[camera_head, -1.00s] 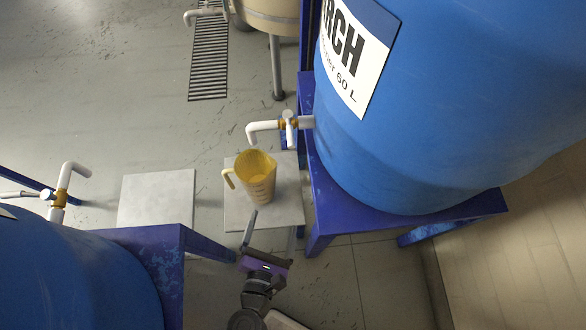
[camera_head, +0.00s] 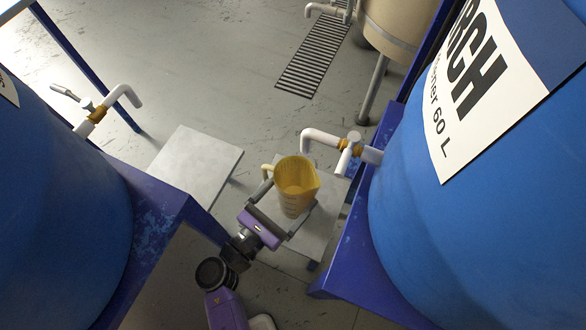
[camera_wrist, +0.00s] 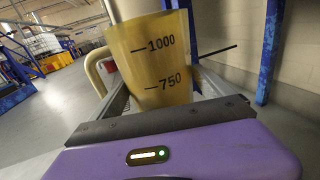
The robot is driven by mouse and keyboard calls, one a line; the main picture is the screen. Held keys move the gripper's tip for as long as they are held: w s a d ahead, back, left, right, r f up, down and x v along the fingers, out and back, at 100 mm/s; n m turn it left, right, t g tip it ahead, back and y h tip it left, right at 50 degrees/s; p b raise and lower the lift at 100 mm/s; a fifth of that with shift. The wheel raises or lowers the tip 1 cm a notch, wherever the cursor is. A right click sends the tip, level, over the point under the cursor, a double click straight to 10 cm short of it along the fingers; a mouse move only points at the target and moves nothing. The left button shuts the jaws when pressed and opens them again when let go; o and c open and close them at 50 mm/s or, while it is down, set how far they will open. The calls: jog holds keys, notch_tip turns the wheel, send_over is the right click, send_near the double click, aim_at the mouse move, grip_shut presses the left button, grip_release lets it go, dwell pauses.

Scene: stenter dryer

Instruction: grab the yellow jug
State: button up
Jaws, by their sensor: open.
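The yellow jug (camera_head: 296,188) stands upright on a light grey stand under the white tap of the right blue barrel. Its handle is on the left, and the marks 1000 and 750 show on the jug in the wrist view (camera_wrist: 158,65). My gripper (camera_head: 286,196) is open, with one finger on each side of the jug's lower part. The jug is between the fingers, in front of the purple palm. I cannot tell whether either finger touches it.
The white tap (camera_head: 322,138) of the right barrel (camera_head: 480,210) reaches out just above the jug. The stand (camera_head: 318,228) is small. An empty grey stand (camera_head: 197,165) is to the left. The left barrel (camera_head: 60,210) on its blue frame (camera_head: 160,215) flanks my arm.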

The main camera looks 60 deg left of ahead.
aim_at(305, 175)
jog(key=b+x, duration=0.1)
jog(key=x, duration=0.1)
jog(key=b+x, duration=0.1)
jog(key=x, duration=0.1)
jog(key=shift+w+a+r, duration=0.25)
jog(key=shift+w+a, duration=0.05)
jog(key=c, duration=1.5)
jog(key=shift+c, duration=0.2)
